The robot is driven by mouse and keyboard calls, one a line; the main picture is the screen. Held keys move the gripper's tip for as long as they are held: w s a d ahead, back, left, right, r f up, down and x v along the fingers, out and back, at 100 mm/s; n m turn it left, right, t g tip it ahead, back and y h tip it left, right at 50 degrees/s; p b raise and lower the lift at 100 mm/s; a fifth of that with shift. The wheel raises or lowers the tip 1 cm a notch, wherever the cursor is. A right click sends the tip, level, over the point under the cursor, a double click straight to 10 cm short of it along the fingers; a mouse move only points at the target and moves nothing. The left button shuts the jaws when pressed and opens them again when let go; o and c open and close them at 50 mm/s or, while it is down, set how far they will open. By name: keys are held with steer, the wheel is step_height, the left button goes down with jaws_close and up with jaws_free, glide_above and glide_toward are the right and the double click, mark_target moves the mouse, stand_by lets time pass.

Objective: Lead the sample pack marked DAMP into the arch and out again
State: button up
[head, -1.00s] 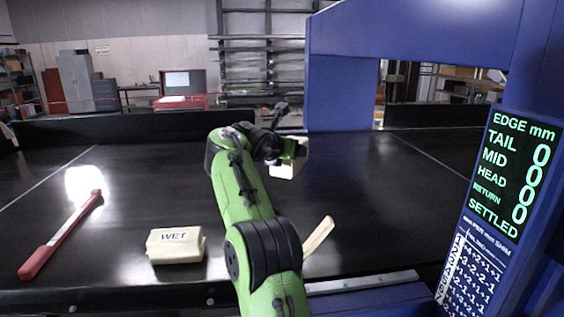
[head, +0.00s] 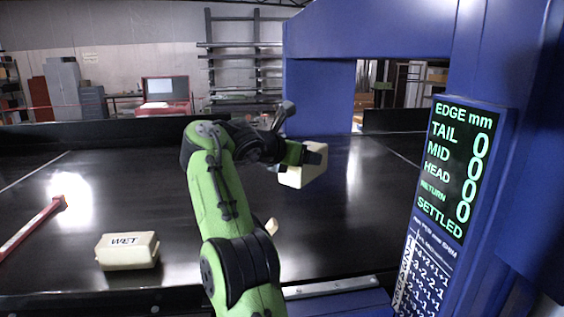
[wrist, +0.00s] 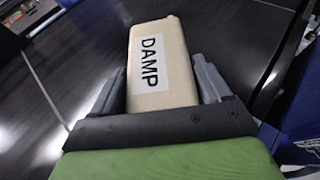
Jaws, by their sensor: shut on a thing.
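The DAMP pack (wrist: 165,55) is a cream block with a white label, seen in the wrist view between the two dark fingers of my gripper (wrist: 162,88). In the head view the pack (head: 303,168) is held above the black belt, left of the arch opening, with its label turned out of sight. My gripper (head: 308,158) is shut on it. The blue arch (head: 318,92) stands over the belt at the right. Its display (head: 459,172) reads EDGE mm with zeros and the words RETURN and SETTLED.
A cream pack marked WET (head: 128,252) lies on the belt (head: 70,225) at front left. A red-handled stick (head: 35,226) lies left of it. A pale object (head: 272,226) is partly hidden behind my arm. A dark wall (head: 80,133) runs along the belt's far side.

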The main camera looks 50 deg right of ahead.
steer(key=s+d+p, duration=0.6)
steer(key=s+d, duration=1.6)
steer(key=d, duration=0.3)
steer(key=w+a+b, duration=0.3)
steer(key=w+a, duration=2.3)
steer(key=a, duration=0.4)
steer(key=shift+w+a, duration=0.15)
steer(key=shift+w, duration=0.2)
